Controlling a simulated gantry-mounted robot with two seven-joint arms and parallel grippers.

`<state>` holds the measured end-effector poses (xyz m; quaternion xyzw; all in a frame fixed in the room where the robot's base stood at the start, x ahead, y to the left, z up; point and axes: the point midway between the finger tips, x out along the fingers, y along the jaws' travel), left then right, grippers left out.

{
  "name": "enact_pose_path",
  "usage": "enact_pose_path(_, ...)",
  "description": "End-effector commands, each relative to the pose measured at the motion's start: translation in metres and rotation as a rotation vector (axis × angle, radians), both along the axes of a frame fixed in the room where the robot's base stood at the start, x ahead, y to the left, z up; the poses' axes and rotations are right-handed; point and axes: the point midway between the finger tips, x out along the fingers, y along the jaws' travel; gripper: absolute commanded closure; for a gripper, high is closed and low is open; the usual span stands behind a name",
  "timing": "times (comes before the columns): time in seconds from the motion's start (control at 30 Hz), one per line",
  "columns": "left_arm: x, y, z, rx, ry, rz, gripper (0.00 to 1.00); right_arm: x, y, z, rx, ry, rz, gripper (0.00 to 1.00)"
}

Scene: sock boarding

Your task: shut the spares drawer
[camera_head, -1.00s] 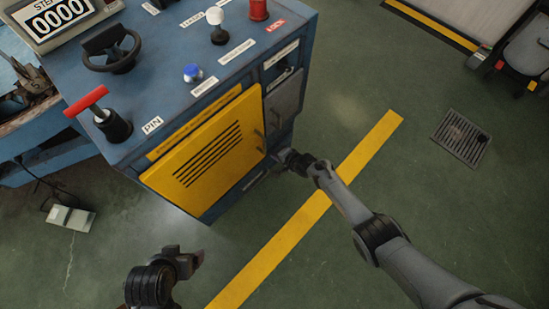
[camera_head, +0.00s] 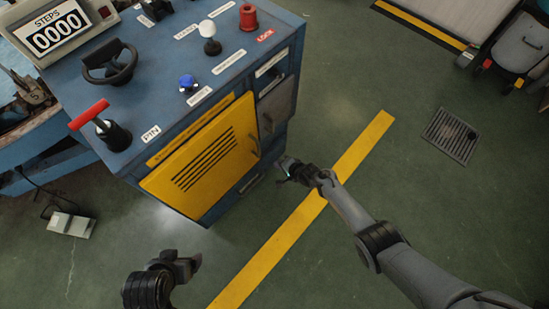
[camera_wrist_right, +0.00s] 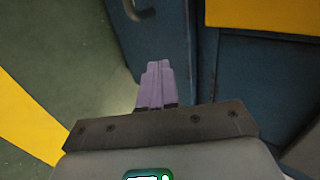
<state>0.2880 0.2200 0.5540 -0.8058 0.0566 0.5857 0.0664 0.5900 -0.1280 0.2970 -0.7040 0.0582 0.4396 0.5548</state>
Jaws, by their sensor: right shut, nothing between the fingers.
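The blue cabinet (camera_head: 140,185) has a yellow louvred door (camera_head: 205,155) on its front. To the right of that door is a grey drawer front (camera_head: 277,105) with a dark handle, and a blue panel (camera_head: 272,145) lies below it. I cannot read which label marks the spares drawer or tell how far any drawer is out. My right gripper (camera_head: 284,167) is low beside the cabinet's right front corner, shut and empty. In the right wrist view its purple fingers (camera_wrist_right: 157,85) point toward a blue panel (camera_wrist_right: 155,40) with a grey handle; contact is unclear. My left gripper (camera_head: 190,264) is at the bottom left, its jaws unclear.
The cabinet top carries a black handwheel (camera_head: 110,62), a red T-handle (camera_head: 90,115), a blue button (camera_head: 188,82), a white knob (camera_head: 210,32) and a red knob (camera_head: 248,16).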

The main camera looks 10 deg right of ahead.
Motion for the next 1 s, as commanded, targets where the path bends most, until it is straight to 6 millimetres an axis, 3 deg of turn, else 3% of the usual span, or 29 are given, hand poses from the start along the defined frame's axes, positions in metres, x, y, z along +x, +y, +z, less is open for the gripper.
enact_pose_path(0.03, 0.000, 0.000, 0.018, -0.001, 0.000, 0.001, 0.15, -0.005, -0.004, 0.015, 0.000, -0.001, -0.001, 1.00)
enact_pose_path(0.1, -0.001, -0.002, 0.028, -0.006, 0.003, 0.002, 0.15, -0.012, -0.009, 0.023, -0.001, -0.001, 0.000, 1.00)
enact_pose_path(0.5, 0.001, -0.003, 0.076, -0.013, -0.002, 0.009, 0.15, -0.046, -0.031, 0.057, -0.001, 0.000, 0.001, 1.00)
enact_pose_path(0.83, -0.001, -0.002, 0.087, -0.006, 0.002, 0.003, 0.15, -0.061, -0.038, 0.064, 0.000, 0.006, 0.002, 1.00)
enact_pose_path(1.0, -0.001, 0.000, 0.101, -0.001, 0.002, 0.000, 0.15, -0.095, -0.038, 0.055, -0.001, 0.056, 0.001, 1.00)
